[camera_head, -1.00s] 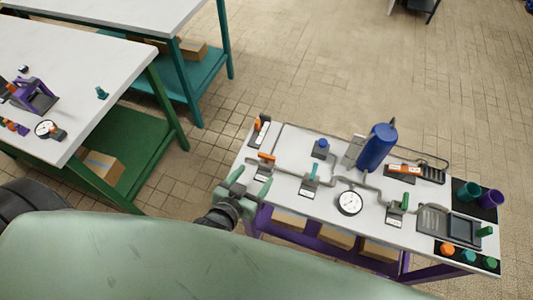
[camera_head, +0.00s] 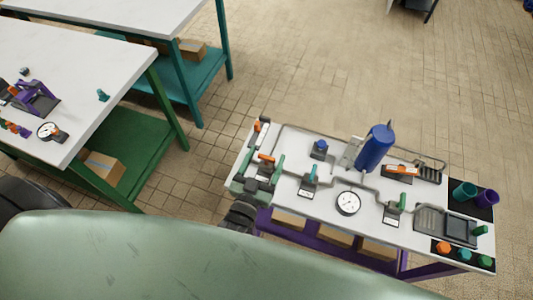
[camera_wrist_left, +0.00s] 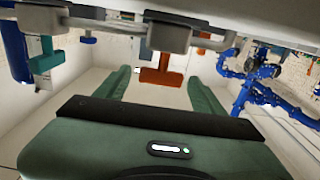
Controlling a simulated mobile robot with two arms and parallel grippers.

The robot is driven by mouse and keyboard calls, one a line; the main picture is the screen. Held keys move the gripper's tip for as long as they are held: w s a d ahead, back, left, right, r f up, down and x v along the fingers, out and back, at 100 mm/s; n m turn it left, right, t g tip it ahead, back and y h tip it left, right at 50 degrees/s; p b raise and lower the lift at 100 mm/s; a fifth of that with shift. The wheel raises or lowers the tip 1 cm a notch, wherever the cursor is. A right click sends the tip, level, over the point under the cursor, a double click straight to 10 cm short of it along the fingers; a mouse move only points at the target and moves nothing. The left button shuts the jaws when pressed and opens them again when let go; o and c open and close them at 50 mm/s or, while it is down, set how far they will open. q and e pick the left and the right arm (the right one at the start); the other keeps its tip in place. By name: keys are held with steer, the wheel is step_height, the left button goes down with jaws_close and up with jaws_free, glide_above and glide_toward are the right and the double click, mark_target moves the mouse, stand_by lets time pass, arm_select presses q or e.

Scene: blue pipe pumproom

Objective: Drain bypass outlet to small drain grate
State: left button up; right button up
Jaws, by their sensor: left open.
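My left gripper (camera_head: 265,164) is open at the left end of the white pipe table (camera_head: 318,213). Its green fingers stand on either side of an orange valve handle (camera_head: 266,158). In the left wrist view, the orange T-shaped handle (camera_wrist_left: 163,70) lies between and just beyond the open fingers (camera_wrist_left: 160,92); I cannot tell whether they touch it. A teal-handled valve (camera_head: 311,174) and a green-handled valve (camera_head: 402,203) sit along the grey pipe. A grey ribbed grate (camera_head: 430,218) lies near the right end. I cannot tell which pipe opening is the bypass outlet. My right gripper is not in view.
A blue cylinder (camera_head: 376,147), a round gauge (camera_head: 348,202) and another orange handle (camera_head: 402,168) stand on the table. Teal and purple cups (camera_head: 476,194) and several coloured caps (camera_head: 465,255) are at its right end. Another white-topped table (camera_head: 100,50) is at left.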

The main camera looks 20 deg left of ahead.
arm_select(q)
steer(key=shift+w, duration=0.45)
steer(key=c, duration=1.4)
steer(key=shift+o, duration=0.2)
